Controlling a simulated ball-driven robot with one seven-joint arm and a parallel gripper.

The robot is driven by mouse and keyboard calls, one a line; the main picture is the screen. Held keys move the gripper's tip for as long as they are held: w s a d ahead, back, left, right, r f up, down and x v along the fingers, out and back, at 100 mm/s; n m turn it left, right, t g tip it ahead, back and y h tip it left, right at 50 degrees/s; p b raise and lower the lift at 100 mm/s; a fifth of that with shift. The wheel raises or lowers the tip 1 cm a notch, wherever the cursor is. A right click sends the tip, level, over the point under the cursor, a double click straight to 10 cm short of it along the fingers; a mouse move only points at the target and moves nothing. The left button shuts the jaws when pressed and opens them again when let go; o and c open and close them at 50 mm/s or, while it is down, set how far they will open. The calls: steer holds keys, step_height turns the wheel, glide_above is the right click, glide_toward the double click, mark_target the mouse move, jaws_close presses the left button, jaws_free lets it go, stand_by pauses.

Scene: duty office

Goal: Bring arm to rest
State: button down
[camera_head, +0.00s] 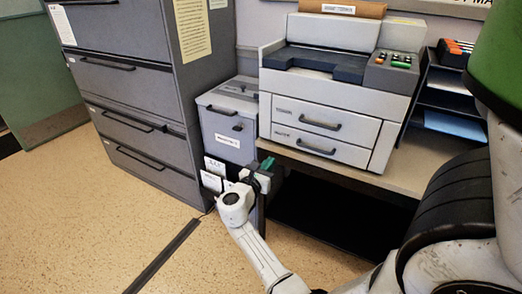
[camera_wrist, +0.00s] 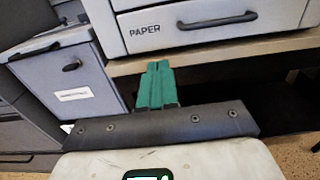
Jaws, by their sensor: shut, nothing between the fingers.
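My gripper (camera_head: 267,163) has green fingers and is on the end of my white arm, low in front of the desk's left end in the head view. In the wrist view the green fingers (camera_wrist: 155,86) are together with nothing between them. They point towards the front edge of the desk (camera_wrist: 205,60), below the drawer marked PAPER (camera_wrist: 190,25). I cannot tell how far the fingertips are from the desk edge. The arm is bent and reaches forward from the lower right of the head view.
A grey box with a handle (camera_head: 229,120) stands left of the printer (camera_head: 330,95), beside a tall grey filing cabinet (camera_head: 130,85). A black tray rack (camera_head: 440,95) stands at the right. A dark strip (camera_head: 163,257) crosses the floor. Open floor (camera_head: 80,220) lies at the left.

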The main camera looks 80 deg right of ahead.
steer(key=shift+a, duration=0.1)
steer(key=s+a+f+m+t+y+p, duration=0.1)
steer(key=a+m+y, duration=0.4)
steer(key=a, duration=0.8)
steer(key=s+a+f+m+t+y+p, duration=0.1)
steer(key=s+a+m+t+y+p, duration=0.1)
steer(key=a, duration=1.1)
steer(key=s+a+f+m+t+y+p, duration=0.2)
steer(key=s+a+m+y+p, duration=0.2)
steer(key=a+m+y, duration=0.4)
steer(key=a+y+p, duration=0.1)
steer(key=a+y, duration=0.1)
steer(key=a, duration=0.3)
steer(key=shift+m, duration=0.4)
